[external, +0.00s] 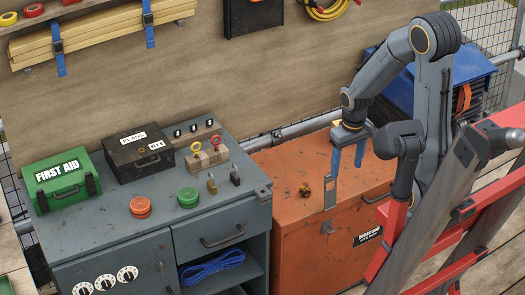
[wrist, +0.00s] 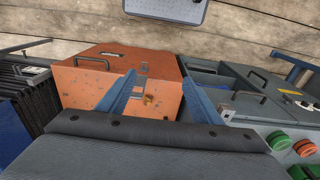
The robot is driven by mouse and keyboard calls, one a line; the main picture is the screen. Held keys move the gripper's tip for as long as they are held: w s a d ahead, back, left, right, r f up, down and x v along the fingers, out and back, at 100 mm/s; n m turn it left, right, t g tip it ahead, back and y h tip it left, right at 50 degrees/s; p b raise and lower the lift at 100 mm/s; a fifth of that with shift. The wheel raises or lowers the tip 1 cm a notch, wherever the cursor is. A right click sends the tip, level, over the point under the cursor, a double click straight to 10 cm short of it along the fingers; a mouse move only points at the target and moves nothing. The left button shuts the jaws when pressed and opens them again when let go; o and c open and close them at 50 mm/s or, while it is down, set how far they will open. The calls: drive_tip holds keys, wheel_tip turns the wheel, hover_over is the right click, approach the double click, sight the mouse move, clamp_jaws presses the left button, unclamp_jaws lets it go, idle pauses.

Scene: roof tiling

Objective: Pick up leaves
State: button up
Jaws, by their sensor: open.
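I see nothing that is clearly leaves. A small brown-orange lump (external: 304,190) lies on top of the orange chest (external: 275,170) near its front; it is too small to tell what it is. In the wrist view a small orange-brown thing (wrist: 148,99) shows on the chest between my fingers, beside a grey metal plate. My gripper (external: 347,166) is open, with its two blue fingers pointing down above the right part of the chest, to the right of the lump. In the wrist view my gripper (wrist: 160,78) has its fingers wide apart with nothing held.
The grey cabinet (external: 110,215) at left bears a green first aid box (external: 62,180), a black box (external: 140,150), buttons and padlocks. A blue box (external: 470,70) stands at right.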

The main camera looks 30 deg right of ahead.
drive_tip(key=w+d+r+m+t+y+b, duration=0.1)
drive_tip(key=w+d+r+m+y+b, duration=0.1)
drive_tip(key=w+d+m+y+b, duration=0.6)
drive_tip(key=w+d+r+m+t+y+b, duration=0.1)
drive_tip(key=w+d+m+y+b, duration=0.3)
drive_tip(key=w+m, duration=0.9)
approach(303, 189)
drive_tip(key=shift+w+d+f+n+y, duration=0.35)
drive_tip(key=shift+w+d+f, duration=0.3)
drive_tip(key=shift+w+f, duration=0.25)
drive_tip(key=shift+a+f, duration=0.15)
drive_tip(key=shift+f, duration=0.05)
drive_tip(key=p+x, duration=0.1)
drive_tip(key=x, duration=0.6)
drive_tip(key=shift+a+f+p, duration=0.15)
drive_tip(key=shift+p, duration=0.2)
drive_tip(key=c, duration=1.1)
